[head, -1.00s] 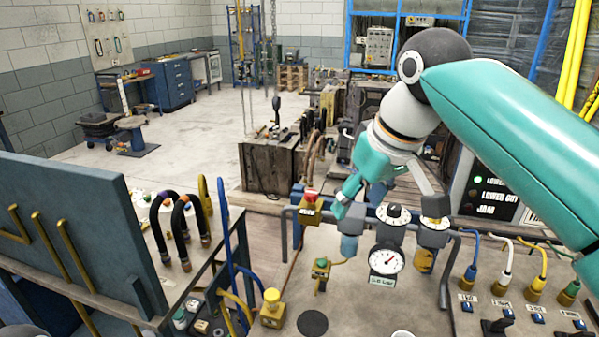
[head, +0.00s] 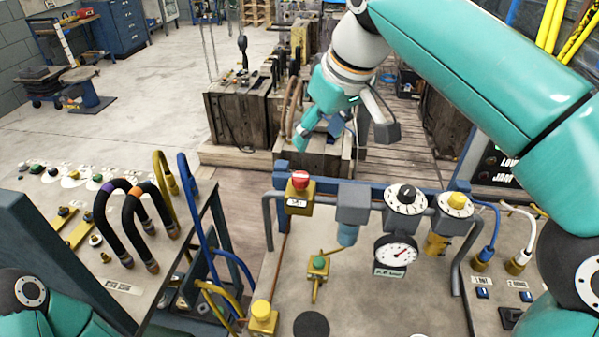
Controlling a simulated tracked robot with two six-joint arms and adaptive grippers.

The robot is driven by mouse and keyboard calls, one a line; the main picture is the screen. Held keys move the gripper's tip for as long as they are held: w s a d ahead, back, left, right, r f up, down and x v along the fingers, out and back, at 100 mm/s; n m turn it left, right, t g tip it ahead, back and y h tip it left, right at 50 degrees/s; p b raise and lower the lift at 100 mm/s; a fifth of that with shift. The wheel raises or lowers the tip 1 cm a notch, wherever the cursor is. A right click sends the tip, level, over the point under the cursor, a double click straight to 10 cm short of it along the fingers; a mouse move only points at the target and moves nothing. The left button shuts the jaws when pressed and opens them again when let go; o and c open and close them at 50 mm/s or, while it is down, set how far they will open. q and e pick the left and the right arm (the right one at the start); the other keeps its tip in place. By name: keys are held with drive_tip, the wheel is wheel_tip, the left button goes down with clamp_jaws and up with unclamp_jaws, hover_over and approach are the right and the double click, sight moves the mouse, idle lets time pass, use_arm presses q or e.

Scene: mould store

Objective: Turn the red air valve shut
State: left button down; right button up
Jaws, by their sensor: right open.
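The red air valve (head: 300,180) is a round red knob on a yellow block. It sits at the left end of the blue rail at the back of the grey panel (head: 360,300). My right gripper (head: 344,136) is open and empty. Its fingers point down and show just above the valve in the picture, one finger near it on the left and the other further right. They do not touch the knob. How far behind or above it they are I cannot tell. Of my left arm only links show at the bottom left; its gripper is out of view.
Right of the valve on the rail are a grey block with a blue cup (head: 350,210), a black-and-white dial (head: 406,198) and a yellow knob (head: 457,202). A pressure gauge (head: 396,252) hangs below. A hose console (head: 110,235) stands left. Wooden crates (head: 240,115) stand behind.

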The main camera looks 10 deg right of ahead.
sight(301, 176)
drive_tip(key=x, duration=1.3)
drive_tip(key=shift+w+d+f, duration=0.1)
drive_tip(key=shift+d+f, duration=0.05)
drive_tip(key=shift+f, duration=0.2)
drive_tip(key=c, duration=1)
drive_tip(key=shift+c, duration=0.7)
